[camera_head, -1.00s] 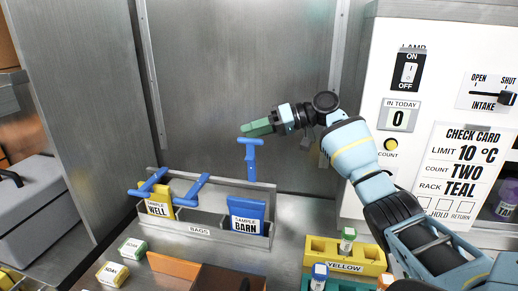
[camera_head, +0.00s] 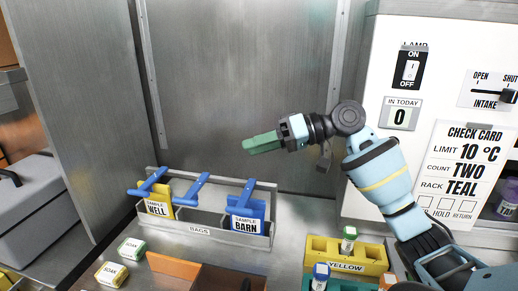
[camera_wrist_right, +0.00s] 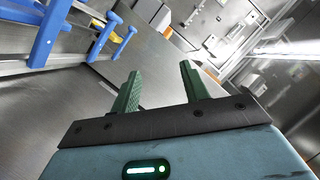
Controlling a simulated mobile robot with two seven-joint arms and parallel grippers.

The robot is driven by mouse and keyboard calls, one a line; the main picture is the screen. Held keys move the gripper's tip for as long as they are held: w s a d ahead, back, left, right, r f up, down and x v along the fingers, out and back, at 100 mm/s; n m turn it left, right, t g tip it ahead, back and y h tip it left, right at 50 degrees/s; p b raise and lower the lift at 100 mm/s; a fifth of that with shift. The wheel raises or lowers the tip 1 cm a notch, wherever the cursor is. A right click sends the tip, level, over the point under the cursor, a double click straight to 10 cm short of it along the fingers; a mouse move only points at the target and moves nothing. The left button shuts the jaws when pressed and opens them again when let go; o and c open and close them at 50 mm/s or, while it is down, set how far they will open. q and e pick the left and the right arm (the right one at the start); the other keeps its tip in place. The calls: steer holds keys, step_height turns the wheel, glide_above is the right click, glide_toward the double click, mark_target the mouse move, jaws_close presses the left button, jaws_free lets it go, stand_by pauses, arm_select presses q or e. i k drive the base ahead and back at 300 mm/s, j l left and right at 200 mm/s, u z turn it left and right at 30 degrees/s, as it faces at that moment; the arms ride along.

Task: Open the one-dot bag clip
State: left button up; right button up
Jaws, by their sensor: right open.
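In the head view, a bag rack (camera_head: 200,228) labelled BAGS holds a yellow SAMPLE WELL bag (camera_head: 158,209) and a blue SAMPLE BARN bag (camera_head: 246,226). Blue T-shaped clips lie low over the rack: a left clip (camera_head: 152,181), a middle clip (camera_head: 193,188) and a right clip (camera_head: 247,192) by the BARN bag. My left gripper is out of view.
A yellow rack (camera_head: 345,266) with a green-capped vial (camera_head: 348,240) stands at the front right. Small SOAK boxes (camera_head: 131,248) lie at the front left. A white panel (camera_head: 450,60) with switches and a check card rises at the right. Air above the bag rack is free.

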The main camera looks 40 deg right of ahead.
mark_target(242, 208)
steer(key=k+j, duration=0.8)
